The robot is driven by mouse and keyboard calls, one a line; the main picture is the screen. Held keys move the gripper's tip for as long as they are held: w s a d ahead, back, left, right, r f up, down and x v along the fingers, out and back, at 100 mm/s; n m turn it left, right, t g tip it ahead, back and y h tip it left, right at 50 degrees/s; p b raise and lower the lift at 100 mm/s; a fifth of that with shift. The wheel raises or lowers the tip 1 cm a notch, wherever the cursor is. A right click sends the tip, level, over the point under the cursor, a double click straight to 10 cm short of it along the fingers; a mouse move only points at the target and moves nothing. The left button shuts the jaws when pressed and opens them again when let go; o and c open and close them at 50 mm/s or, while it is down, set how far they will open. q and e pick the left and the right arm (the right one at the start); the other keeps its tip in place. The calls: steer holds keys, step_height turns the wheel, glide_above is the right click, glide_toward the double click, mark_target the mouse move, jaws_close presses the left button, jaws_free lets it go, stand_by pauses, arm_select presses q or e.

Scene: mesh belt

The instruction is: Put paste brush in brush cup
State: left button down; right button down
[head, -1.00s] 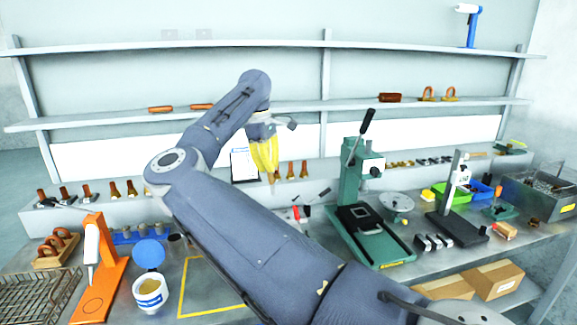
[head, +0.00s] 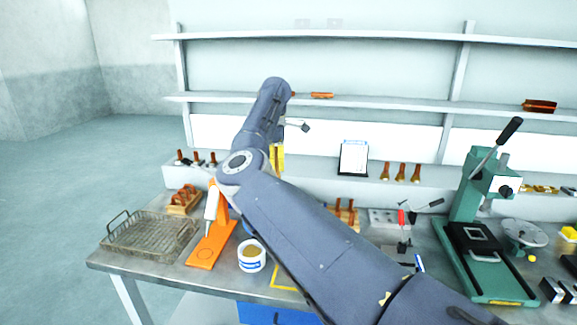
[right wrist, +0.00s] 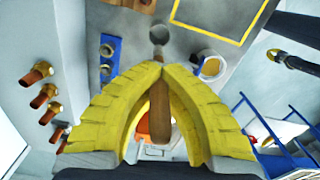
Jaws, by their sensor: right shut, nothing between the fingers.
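My right gripper (head: 277,157) has yellow fingers and is mostly hidden behind my own arm in the head view. In the right wrist view the fingers (right wrist: 162,70) are shut, with nothing held. A tool with a brown handle (right wrist: 158,110) and a round grey head shows in line with the fingers; it looks like the paste brush, but I cannot be sure. A blue rack (right wrist: 107,62) with grey cups is left of the fingertips; I cannot tell which is the brush cup. A white paste tub (head: 251,257) stands open on the bench. My left gripper is not in view.
An orange stand (head: 210,245) and a wire basket (head: 148,238) are on the left of the bench. A green press (head: 480,235) stands at right. A clipboard (head: 353,157) and brown-handled pieces (head: 400,172) are along the back ledge.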

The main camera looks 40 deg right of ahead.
steer(key=shift+s+d+f, duration=0.1)
steer(key=shift+d+f, duration=0.05)
steer(key=shift+f, duration=0.25)
step_height(320, 180, down, 12)
steer(key=shift+r, duration=0.15)
stand_by(0.7)
steer(key=c, duration=2.2)
jaws_free()
steer(key=c, duration=1.7)
jaws_free()
